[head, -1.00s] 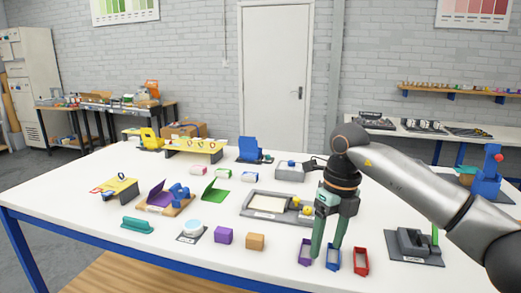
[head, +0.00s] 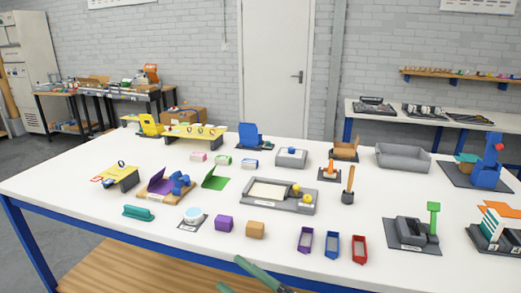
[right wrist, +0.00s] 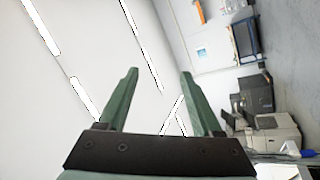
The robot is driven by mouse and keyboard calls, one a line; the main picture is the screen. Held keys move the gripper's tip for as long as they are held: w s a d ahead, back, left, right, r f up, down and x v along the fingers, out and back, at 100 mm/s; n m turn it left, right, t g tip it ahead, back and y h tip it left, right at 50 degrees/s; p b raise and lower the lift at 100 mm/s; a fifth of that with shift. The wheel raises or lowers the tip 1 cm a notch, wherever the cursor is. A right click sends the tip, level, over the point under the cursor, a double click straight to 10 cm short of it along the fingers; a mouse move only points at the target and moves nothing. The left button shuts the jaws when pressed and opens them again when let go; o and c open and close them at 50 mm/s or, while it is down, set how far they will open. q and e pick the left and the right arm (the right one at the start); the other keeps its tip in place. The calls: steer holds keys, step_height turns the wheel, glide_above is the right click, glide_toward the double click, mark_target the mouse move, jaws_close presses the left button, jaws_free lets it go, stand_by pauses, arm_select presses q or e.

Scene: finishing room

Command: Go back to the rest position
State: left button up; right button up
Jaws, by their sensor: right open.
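My right gripper (head: 240,275) shows only at the bottom edge of the head view, its green fingers in front of the table's front edge. In the right wrist view the two green fingers of the right gripper (right wrist: 156,88) stand apart with nothing between them. Behind them are the ceiling with light strips and part of the room. My left gripper is not in view.
A grey bin (head: 403,157) stands at the back right. A white door (head: 275,75) is behind.

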steer(key=s+d+f+m+t+h, duration=0.3)
steer(key=d+f+m+t+h, duration=0.2)
steer(key=d+f+m+h, duration=0.95)
steer(key=s+d+f+m+g+h, duration=0.1)
steer(key=s+d+f+m+g, duration=0.1)
steer(key=s+f, duration=0.2)
steer(key=s+d+f+m+g, duration=0.2)
steer(key=s+f, duration=0.3)
steer(key=s, duration=0.1)
steer(key=s+d+f+m+g+h+p, duration=0.1)
steer(key=s+d+f+m+g, duration=0.1)
steer(key=s+f, duration=0.3)
steer(key=shift+s+d+m+g+h, duration=0.25)
steer(key=shift+d+m+g+h, duration=0.1)
steer(key=shift+m, duration=0.1)
